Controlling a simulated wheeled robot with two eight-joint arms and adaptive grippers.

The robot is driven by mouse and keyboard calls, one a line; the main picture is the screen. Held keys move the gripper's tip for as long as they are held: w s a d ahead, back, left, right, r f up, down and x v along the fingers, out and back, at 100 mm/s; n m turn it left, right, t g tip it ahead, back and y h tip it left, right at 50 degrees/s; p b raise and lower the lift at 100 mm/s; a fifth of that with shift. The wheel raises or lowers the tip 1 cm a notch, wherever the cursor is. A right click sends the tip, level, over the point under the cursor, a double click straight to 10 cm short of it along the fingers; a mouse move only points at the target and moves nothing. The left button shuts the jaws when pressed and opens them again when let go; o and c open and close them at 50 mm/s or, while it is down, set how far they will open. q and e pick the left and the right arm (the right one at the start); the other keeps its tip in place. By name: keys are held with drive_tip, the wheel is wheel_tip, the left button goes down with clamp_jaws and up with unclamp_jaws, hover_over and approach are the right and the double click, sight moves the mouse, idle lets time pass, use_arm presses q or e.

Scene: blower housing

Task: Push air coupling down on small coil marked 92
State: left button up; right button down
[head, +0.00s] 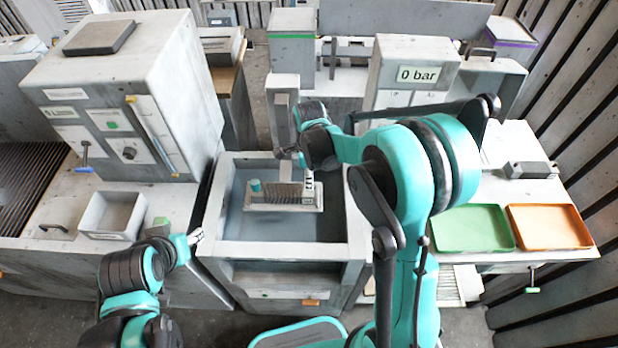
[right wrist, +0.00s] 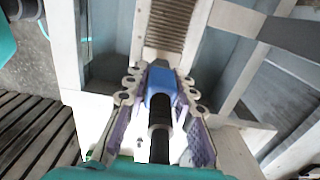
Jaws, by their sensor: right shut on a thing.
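A finned coil (head: 272,196) lies in the grey sunken basin in the middle of the head view; its number cannot be read. Its ribbed fins (right wrist: 165,28) also show at the top of the right wrist view. My right gripper (head: 308,180) points down at the coil's right end. In the right wrist view its fingers (right wrist: 160,72) are shut on the blue air coupling (right wrist: 160,84), with a black hose (right wrist: 160,125) behind it. Whether the coupling is seated on the coil is hidden. My left gripper (head: 196,237) is left of the basin, apart from the coil; its jaw state is unclear.
The basin (head: 229,250) has raised walls around the coil. A grey cabinet with a gauge panel (head: 120,110) stands at left, with an empty grey bin (head: 112,213). A "0 bar" box (head: 415,75) stands behind. Green (head: 470,228) and orange trays (head: 550,227) lie at right.

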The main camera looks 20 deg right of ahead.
drive_tip(key=shift+f, duration=0.3)
drive_tip(key=shift+b, duration=0.3)
drive_tip(key=shift+f, duration=0.2)
drive_tip(key=shift+f+b, duration=0.15)
drive_tip(key=shift+b, duration=0.25)
idle(0.5)
drive_tip(key=c, duration=1.2)
unclamp_jaws()
wheel_tip(320, 180, up, 12)
drive_tip(key=shift+r, duration=0.1)
